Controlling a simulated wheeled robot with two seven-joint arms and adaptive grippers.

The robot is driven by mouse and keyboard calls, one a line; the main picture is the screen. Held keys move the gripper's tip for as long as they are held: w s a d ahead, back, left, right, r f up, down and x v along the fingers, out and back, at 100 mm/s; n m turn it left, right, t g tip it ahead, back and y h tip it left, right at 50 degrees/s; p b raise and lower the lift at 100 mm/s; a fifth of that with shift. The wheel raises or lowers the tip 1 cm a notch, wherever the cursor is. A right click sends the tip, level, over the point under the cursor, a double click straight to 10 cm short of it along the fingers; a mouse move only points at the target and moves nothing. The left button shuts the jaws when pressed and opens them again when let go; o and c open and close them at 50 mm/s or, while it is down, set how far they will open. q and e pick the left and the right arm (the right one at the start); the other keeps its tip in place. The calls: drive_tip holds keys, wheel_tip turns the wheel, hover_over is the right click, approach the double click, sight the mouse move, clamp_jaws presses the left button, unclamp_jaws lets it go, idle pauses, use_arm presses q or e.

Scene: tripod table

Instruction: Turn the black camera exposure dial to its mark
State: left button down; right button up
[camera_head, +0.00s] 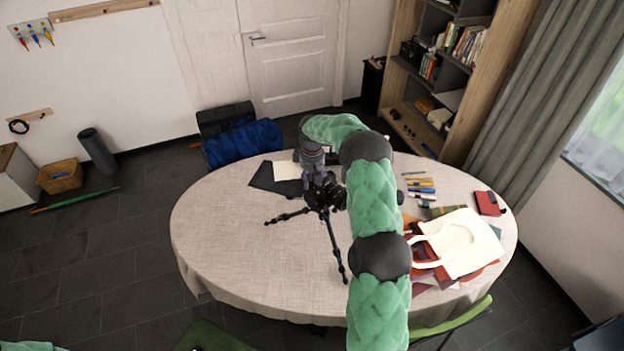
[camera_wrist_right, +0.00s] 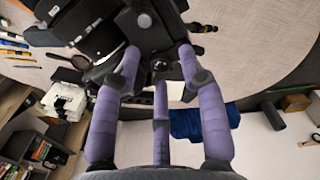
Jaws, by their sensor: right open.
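The black camera (camera_head: 327,193) sits on a black tripod (camera_head: 333,240) that stands on the table. My right gripper (camera_head: 318,180) reaches down over the camera from behind. In the right wrist view the open purple fingers (camera_wrist_right: 160,66) are at the black camera body (camera_wrist_right: 100,30), two on either side and one between them, lower in the picture. A small round dark knob (camera_wrist_right: 160,66) shows between the fingertips; I cannot tell whether it is the exposure dial or whether a finger touches it. No mark is readable. My left gripper is out of view.
The oval table (camera_head: 230,230) has free cloth on its left. A dark folder (camera_head: 270,178) lies behind the tripod. Pens (camera_head: 421,185), a white bag (camera_head: 462,243) and a red case (camera_head: 488,203) lie on the right. A green chair (camera_head: 455,318) stands at the front right.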

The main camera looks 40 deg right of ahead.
drive_tip(key=shift+f, duration=0.15)
drive_tip(key=shift+c, duration=0.3)
clamp_jaws()
drive_tip(key=shift+f+m+b, duration=0.1)
drive_tip(key=shift+m+b, duration=1.15)
drive_tip(key=shift+m, duration=0.25)
drive_tip(key=shift+m+b, duration=1)
drive_tip(key=shift+m, duration=1.3)
